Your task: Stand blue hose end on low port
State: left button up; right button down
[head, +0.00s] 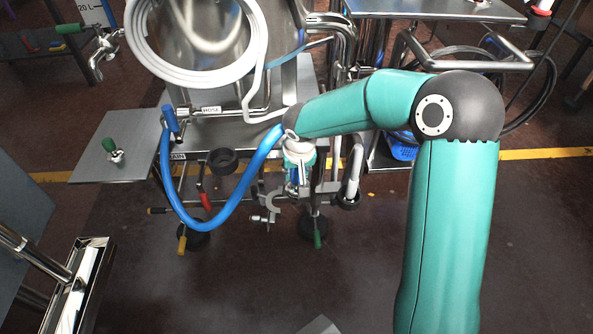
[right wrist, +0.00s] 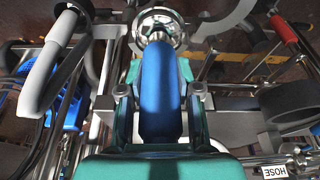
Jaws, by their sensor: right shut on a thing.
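The blue hose (head: 205,225) hangs in a U-shaped loop in the head view. One end stands near a side plate; the other side rises behind my right wrist. My right gripper (head: 298,170) points down at the front of the steel frame. In the right wrist view my right gripper (right wrist: 159,92) is shut on a blue hose end (right wrist: 160,85), with one finger on each side. A shiny round metal fitting (right wrist: 158,27) lies just beyond the blue end; I cannot tell whether they touch, or whether it is the low port. My left gripper is not in view.
A steel vessel with a white hose coil (head: 190,78) stands behind. A side plate (head: 115,148) with a green-handled valve is at the left. A loose clamp (head: 268,212) and coloured valve handles hang below. A grey bent pipe (right wrist: 50,65) is close by at the wrist view's left.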

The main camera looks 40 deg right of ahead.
jog(key=shift+f+b, duration=0.2)
jog(key=shift+b, duration=0.15)
dwell(0.5)
jog(key=c, duration=0.7)
grip_release()
jog(key=v, duration=1.2)
jog(key=shift+a, duration=0.1)
jog(key=shift+s+f, duration=0.1)
jog(key=shift+s, duration=0.05)
